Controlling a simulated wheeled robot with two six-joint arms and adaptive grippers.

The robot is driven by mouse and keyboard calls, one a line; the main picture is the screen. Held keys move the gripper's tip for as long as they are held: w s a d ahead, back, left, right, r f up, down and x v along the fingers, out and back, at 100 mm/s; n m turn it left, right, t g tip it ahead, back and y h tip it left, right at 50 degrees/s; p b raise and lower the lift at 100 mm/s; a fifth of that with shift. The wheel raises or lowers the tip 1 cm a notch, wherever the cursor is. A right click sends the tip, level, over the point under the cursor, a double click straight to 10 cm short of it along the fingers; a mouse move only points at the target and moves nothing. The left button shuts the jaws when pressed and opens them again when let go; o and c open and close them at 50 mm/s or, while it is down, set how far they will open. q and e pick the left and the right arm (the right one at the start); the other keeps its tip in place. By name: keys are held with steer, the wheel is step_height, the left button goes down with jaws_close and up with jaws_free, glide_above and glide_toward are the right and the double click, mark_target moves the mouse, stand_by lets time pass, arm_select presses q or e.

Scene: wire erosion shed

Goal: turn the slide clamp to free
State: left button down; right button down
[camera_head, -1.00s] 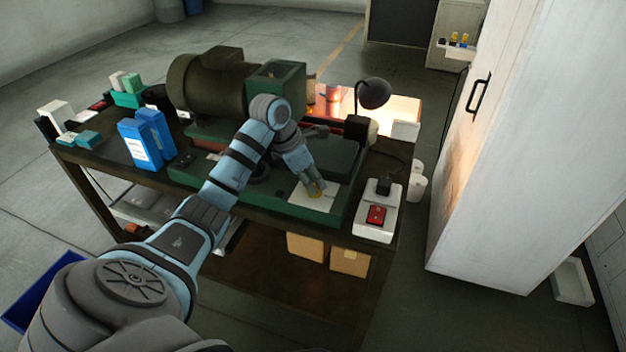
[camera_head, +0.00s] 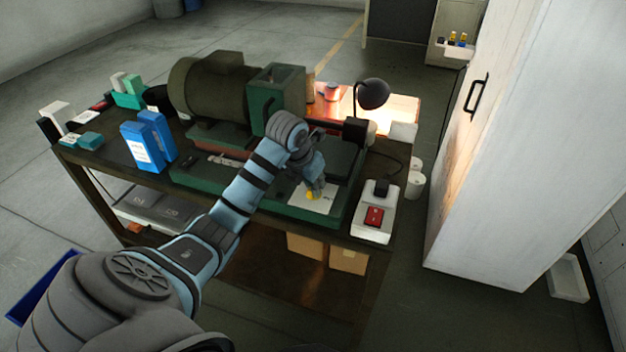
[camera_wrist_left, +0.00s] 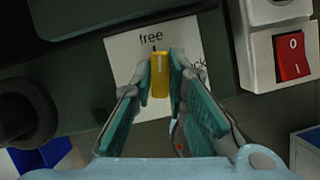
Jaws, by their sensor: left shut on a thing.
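The slide clamp's yellow handle (camera_head: 310,195) sits on a white label plate (camera_head: 325,200) at the front of the green machine base. In the left wrist view the handle (camera_wrist_left: 160,75) stands between the two teal-padded fingers of my left gripper (camera_wrist_left: 161,62), which is shut on it. The handle's far end lies just under the word "free" on the plate (camera_wrist_left: 125,55), beside a short black mark. A second word, ending in "ck", is partly hidden behind the right finger. My left gripper (camera_head: 316,186) hides part of the clamp in the head view. My right gripper is out of view.
A white box with a red switch (camera_head: 374,217) stands just right of the plate. A black lamp (camera_head: 371,95) and a large motor (camera_head: 210,88) stand behind. Blue boxes (camera_head: 147,143) are at the left. A tall white cabinet (camera_head: 530,130) stands right of the bench.

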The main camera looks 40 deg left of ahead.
arm_select(q)
steer(key=shift+n+y+p, duration=0.35)
steer(key=shift+n+y, duration=0.15)
steer(key=shift+n, duration=0.7)
steer(key=c, duration=1.6)
jaws_free()
steer(key=s+d, duration=0.1)
steer(key=s, duration=0.3)
steer(key=s+d, duration=0.2)
steer(key=s, duration=0.1)
steer(key=s+d+r, duration=0.1)
steer(key=s, duration=0.3)
steer(key=shift+s+d, duration=0.2)
steer(key=shift+s, duration=0.15)
